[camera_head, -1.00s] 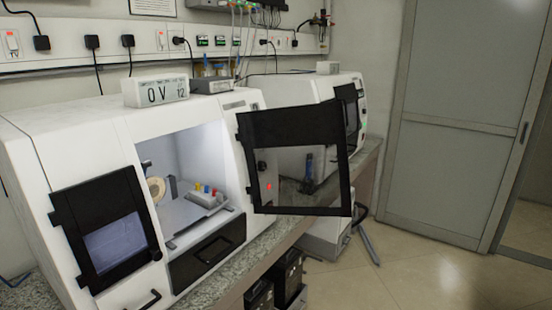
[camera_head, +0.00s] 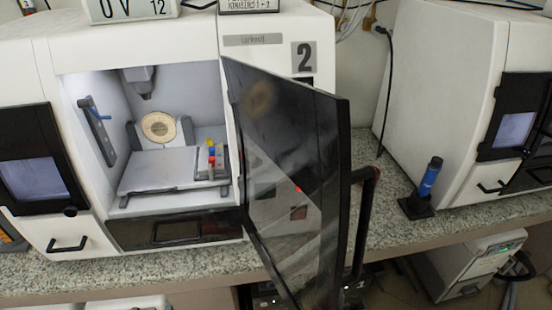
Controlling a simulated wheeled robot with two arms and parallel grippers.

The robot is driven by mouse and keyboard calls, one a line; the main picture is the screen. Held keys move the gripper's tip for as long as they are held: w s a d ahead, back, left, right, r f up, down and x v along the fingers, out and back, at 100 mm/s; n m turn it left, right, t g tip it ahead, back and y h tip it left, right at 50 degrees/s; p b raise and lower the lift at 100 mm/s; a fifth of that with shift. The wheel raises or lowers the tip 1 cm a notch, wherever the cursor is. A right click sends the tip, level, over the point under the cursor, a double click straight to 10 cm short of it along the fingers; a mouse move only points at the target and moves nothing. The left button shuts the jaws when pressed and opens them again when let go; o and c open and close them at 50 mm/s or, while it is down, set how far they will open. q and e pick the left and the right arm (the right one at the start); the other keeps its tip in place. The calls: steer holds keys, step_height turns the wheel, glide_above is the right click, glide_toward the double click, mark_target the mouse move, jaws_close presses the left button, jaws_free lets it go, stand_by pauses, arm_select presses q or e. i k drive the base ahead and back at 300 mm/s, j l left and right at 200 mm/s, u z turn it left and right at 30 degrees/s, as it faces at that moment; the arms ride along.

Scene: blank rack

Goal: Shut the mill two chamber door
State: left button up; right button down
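The mill marked "2" (camera_head: 304,57) is a white machine on the counter, left of centre. Its chamber door (camera_head: 290,165) is a dark glossy panel, hinged at the chamber's right side and standing wide open toward me. A dark bar handle (camera_head: 362,225) is on the door's outer face. The open chamber (camera_head: 160,155) shows a grey plate, a round beige disc (camera_head: 158,127), a spindle above and small red, yellow and blue pieces (camera_head: 211,160). Neither of my grippers is in view.
A granite counter (camera_head: 390,225) runs under the machines. A second white machine (camera_head: 435,90) stands to the right, with a blue-and-black tool in a holder (camera_head: 428,180) beside it. A closed dark-framed panel (camera_head: 35,165) is left of the chamber. A light grey box (camera_head: 472,262) stands below, right.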

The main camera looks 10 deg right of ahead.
mark_target(305, 129)
steer(key=l+u, duration=0.35)
steer(key=l, duration=0.15)
steer(key=k+l+u, duration=0.1)
steer(key=l+u, duration=0.2)
steer(key=l, duration=0.2)
steer(key=k+l+u, duration=0.15)
steer(key=l+u, duration=0.2)
steer(key=l, duration=0.15)
steer(key=k+l+u, duration=0.15)
steer(key=k+l, duration=0.15)
steer(key=l, duration=0.15)
steer(key=k+l+u, duration=0.1)
steer(key=k+l, duration=0.25)
steer(key=l, duration=0.1)
